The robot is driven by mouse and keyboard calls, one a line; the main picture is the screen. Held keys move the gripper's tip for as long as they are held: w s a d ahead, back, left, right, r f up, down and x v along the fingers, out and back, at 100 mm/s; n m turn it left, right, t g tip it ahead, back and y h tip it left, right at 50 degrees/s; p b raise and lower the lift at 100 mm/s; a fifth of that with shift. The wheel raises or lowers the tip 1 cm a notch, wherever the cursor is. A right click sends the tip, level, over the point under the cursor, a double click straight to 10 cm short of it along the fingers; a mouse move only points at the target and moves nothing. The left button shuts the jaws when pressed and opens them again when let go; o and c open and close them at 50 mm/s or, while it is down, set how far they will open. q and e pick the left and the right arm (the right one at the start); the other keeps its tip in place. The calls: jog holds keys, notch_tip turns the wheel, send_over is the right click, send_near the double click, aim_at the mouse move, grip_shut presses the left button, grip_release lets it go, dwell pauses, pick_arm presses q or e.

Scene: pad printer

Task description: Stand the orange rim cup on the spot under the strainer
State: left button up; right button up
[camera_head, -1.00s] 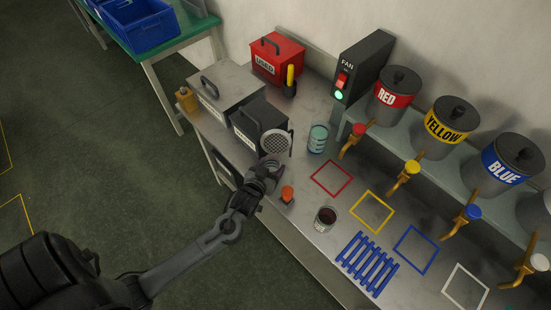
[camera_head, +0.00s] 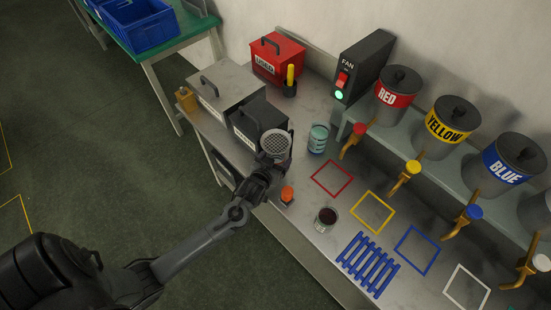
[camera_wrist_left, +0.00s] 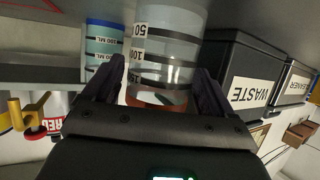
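The orange rim cup (camera_wrist_left: 165,55) is a clear beaker with volume marks and an orange band at its rim. In the left wrist view, which looks upside down, it stands between the two fingers of my left gripper (camera_wrist_left: 160,80), which are close against its sides. In the head view my left gripper (camera_head: 270,162) is right beside the strainer (camera_head: 276,143), a round grey mesh at the black waste box (camera_head: 259,118). The cup is mostly hidden there by the gripper and strainer. The spot under the strainer is hidden. My right gripper is not in view.
A teal cup (camera_head: 318,139) stands right of the strainer. An orange-topped pot (camera_head: 287,194) and a jar of dark liquid (camera_head: 326,218) stand near the front edge. Coloured squares and a blue rack (camera_head: 367,264) lie rightward. Ink cans with taps line the back shelf.

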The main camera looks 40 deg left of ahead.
pick_arm(q)
jog(key=shift+o, duration=0.3)
jog(key=shift+r, duration=0.1)
jog(key=shift+r, duration=0.15)
jog(key=p+v, duration=0.1)
jog(key=v, duration=1.1)
jog(key=shift+p, duration=0.35)
